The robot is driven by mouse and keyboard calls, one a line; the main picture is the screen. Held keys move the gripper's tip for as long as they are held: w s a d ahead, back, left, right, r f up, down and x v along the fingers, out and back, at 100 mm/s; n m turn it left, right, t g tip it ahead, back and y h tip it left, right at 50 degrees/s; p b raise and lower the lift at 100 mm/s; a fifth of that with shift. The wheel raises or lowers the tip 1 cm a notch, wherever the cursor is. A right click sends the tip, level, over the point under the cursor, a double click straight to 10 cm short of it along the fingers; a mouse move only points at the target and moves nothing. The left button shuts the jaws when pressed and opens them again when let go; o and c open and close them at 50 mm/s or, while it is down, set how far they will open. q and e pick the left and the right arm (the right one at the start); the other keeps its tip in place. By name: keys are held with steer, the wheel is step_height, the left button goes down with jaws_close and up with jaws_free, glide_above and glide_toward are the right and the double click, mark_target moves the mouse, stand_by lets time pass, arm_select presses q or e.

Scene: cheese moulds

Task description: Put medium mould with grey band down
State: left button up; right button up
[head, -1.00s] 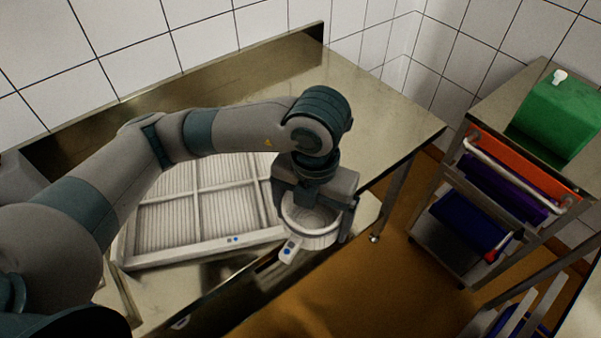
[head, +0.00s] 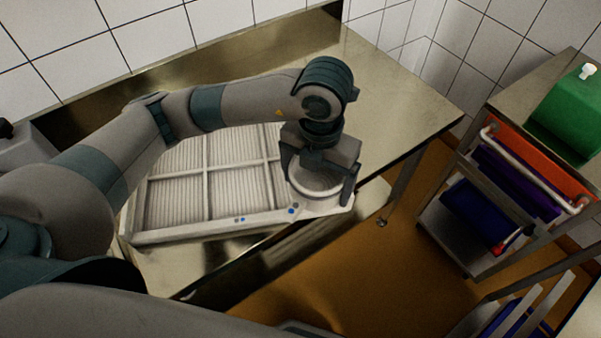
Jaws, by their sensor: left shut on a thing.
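My left gripper (head: 320,190) points down at the right end of the white slatted tray. It is shut on a round white mould (head: 316,181), with one finger on each side of its wall. The mould is upright and open at the top, and it looks empty. I cannot make out a grey band. The mould is over or on the tray's right front corner; I cannot tell whether it touches. My right gripper is not in view.
The white tray (head: 180,236) with divided slatted sections lies on the steel table (head: 392,105). The table's right part is clear. A steel trolley (head: 440,235) with orange and purple items and a green container (head: 566,118) stands at the right.

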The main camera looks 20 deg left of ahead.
arm_select(q)
steer(key=w+a+f, duration=0.1)
steer(key=w, duration=0.1)
steer(key=w+a+f+p, duration=0.1)
steer(key=w+a+f, duration=0.1)
steer(key=w+a+f+p, duration=0.1)
steer(key=w+a+f, duration=0.1)
steer(key=shift+w+a, duration=0.15)
steer(key=shift+a, duration=0.1)
steer(key=shift+f+p, duration=0.6)
steer(key=shift+p, duration=0.15)
step_height(320, 180, down, 2)
steer(key=shift+p, duration=0.5)
steer(key=shift+f, duration=0.4)
steer(key=shift+f, duration=0.1)
